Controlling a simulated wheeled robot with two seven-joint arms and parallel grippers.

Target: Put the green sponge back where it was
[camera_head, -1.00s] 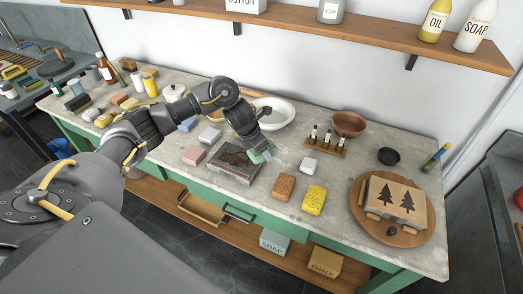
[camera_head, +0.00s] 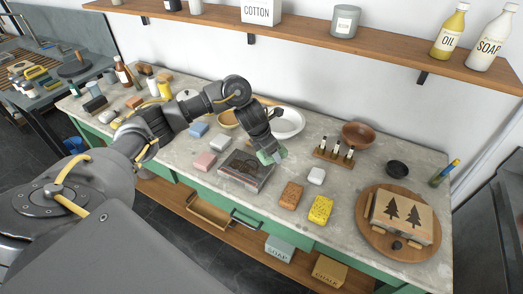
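My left gripper (camera_head: 272,150) reaches over the workbench from the left, fingers pointing down. It appears shut on the green sponge (camera_head: 264,158), which shows as a pale green block at the fingertips, partly hidden by them. The sponge is just behind the right end of a dark flat framed slab (camera_head: 247,169); I cannot tell whether it touches the bench. My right gripper is out of view.
A white bowl (camera_head: 290,122) and a bottle rack (camera_head: 334,150) stand behind. Pink, white and blue blocks lie left.

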